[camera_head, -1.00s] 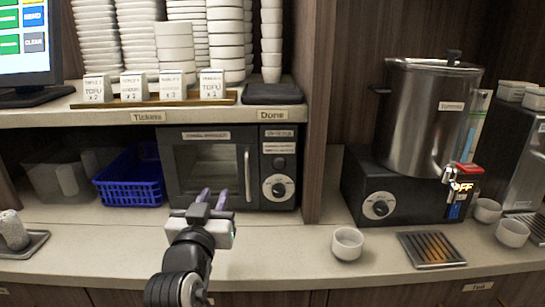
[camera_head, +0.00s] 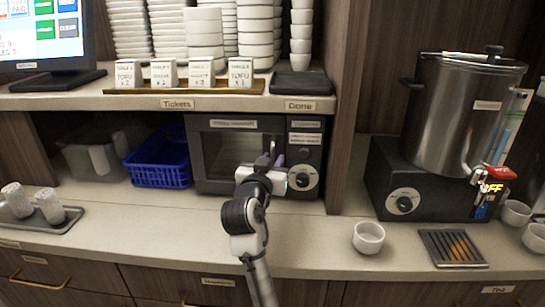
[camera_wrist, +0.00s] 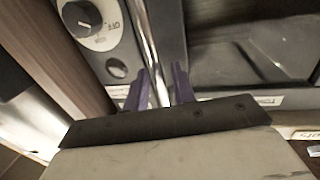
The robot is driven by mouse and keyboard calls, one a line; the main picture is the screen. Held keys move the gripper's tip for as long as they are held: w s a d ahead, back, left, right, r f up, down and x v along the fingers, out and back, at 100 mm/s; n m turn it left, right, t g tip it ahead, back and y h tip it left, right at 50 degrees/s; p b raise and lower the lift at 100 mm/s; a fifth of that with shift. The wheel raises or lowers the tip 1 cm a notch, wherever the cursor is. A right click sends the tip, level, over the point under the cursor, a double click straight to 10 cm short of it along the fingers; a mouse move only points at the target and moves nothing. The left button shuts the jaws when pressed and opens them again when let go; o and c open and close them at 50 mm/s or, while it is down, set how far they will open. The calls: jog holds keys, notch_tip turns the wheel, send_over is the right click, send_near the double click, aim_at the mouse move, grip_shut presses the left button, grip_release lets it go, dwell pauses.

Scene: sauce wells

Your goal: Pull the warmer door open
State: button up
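The warmer (camera_head: 219,122) is a dark box with a window under the shelf, its door (camera_head: 222,153) shut. In the wrist view, the silvery bar handle (camera_wrist: 146,40) runs between the two purple fingers of my gripper (camera_wrist: 160,87). The fingers are close on either side of the bar; I cannot tell whether they press on it.
The warmer's control knob (camera_head: 304,180) is just right of my gripper. A blue basket (camera_head: 160,168) stands left of the warmer, and a wooden divider (camera_head: 345,110) stands right. A white cup (camera_head: 368,237) sits at the right. The counter before the warmer is clear.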

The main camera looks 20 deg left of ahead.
jog(key=shift+w, duration=0.35)
jog(key=shift+c, duration=0.5)
grip_shut()
